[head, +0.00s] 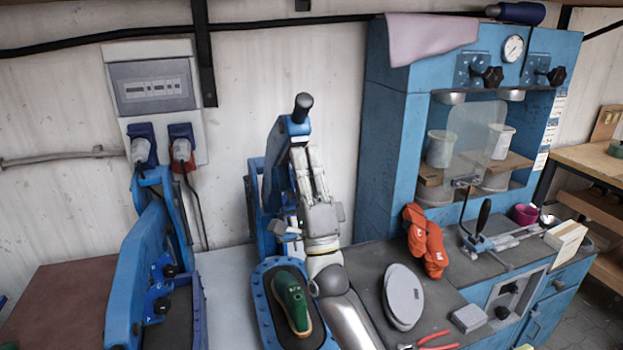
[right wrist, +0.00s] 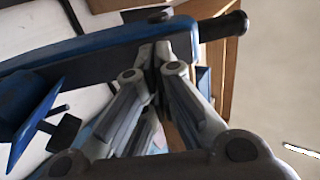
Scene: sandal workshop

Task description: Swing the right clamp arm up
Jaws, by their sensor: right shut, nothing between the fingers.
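The right clamp arm (head: 290,130) is a blue bar with a black knob (head: 303,106) at its top. It stands up, leaning slightly back, behind the blue-rimmed bed (head: 262,300) that holds a green sandal or sole (head: 291,300). My right gripper (head: 306,155) is shut and empty, its fingertips pointing up close in front of the bar. In the right wrist view, the bar (right wrist: 80,55) crosses beyond the closed fingertips (right wrist: 160,50), with its black handle (right wrist: 222,27) at the right. I cannot tell if they touch. My left gripper is out of view.
A second blue clamp (head: 140,265) reaches forward at the left. A blue press cabinet (head: 385,150) stands at the right. Orange gloves (head: 425,240), a grey oval pad (head: 403,297) and red pliers (head: 435,341) lie on the bench.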

